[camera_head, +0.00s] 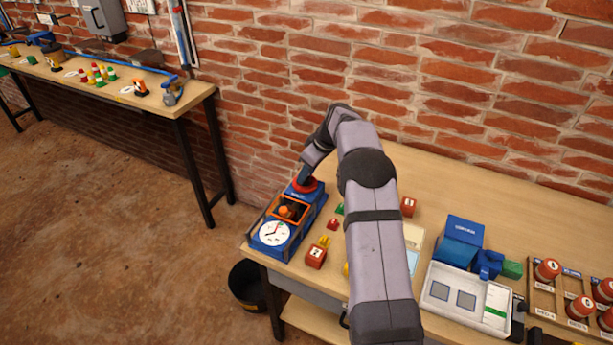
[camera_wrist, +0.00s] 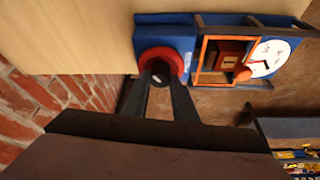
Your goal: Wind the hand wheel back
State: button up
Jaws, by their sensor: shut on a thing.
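The hand wheel is a red ring with a dark centre (camera_wrist: 176,61) on the blue end of a machine (camera_head: 268,241). In the head view the red wheel (camera_head: 304,185) shows just below my gripper (camera_head: 305,174). The machine has an orange-framed window and a white dial (camera_head: 273,233) with a dark needle and a small coloured mark. In the wrist view, the fingers of my gripper (camera_wrist: 160,80) reach to the middle of the wheel and are shut on it. The exact grip is small and partly hidden.
Small red and green blocks and a numbered red block (camera_head: 316,256) stand right of the machine. A pale tray (camera_head: 466,297), blue boxes and a rack of red weights lie further right. A black bucket (camera_head: 247,287) stands on the floor. The brick wall is close behind.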

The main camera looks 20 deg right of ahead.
aim_at(316, 184)
jog(key=shift+d+n+g+y+p, duration=0.1)
jog(key=shift+n+g+y+p, duration=0.4)
jog(key=shift+n, duration=0.6)
jog(key=shift+n+p, duration=0.55)
jog(key=shift+n, duration=0.05)
jog(key=shift+n+p, duration=0.3)
jog(key=shift+n, duration=0.2)
jog(key=o, duration=1)
jog(key=shift+o, duration=0.2)
jog(key=b+v, duration=0.1)
jog(key=v, duration=0.6)
jog(key=shift+w+d+r, duration=0.1)
jog(key=shift+w+d, duration=0.05)
